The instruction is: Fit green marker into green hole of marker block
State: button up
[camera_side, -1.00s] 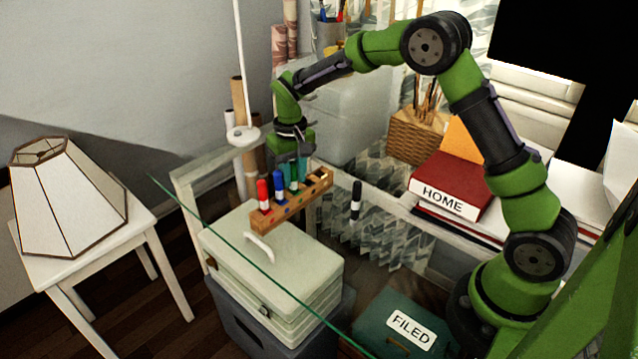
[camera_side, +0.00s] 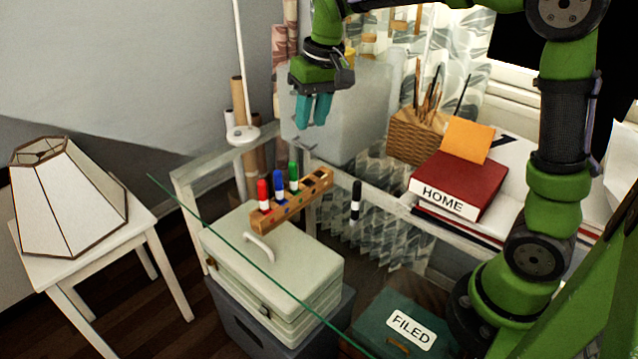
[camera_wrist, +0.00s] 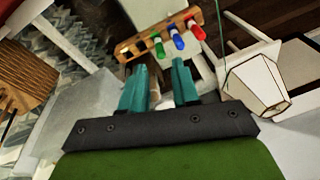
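The green marker (camera_side: 293,177) stands upright in the wooden marker block (camera_side: 318,190), beside the blue marker (camera_side: 279,186) and the red marker (camera_side: 263,195). In the wrist view the green marker (camera_wrist: 158,46) also sits in the block (camera_wrist: 133,45). I cannot make out the hole's colour under it. My gripper (camera_side: 314,110) hangs above and behind the block, apart from the markers. Its two teal fingers (camera_wrist: 160,82) are spread with nothing between them.
A black marker (camera_side: 355,200) stands on the glass desk to the right of the block. A red HOME binder (camera_side: 457,184), a wicker basket (camera_side: 416,138) and a green FILED box (camera_side: 395,325) lie further right. A white case (camera_side: 300,265) shows below the glass.

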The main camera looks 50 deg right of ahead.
jog(key=s+a+t+y, duration=0.1)
jog(key=s+t, duration=0.4)
jog(key=s, duration=1.3)
jog(key=shift+s+a+m, duration=0.25)
jog(key=shift+a+m, duration=0.15)
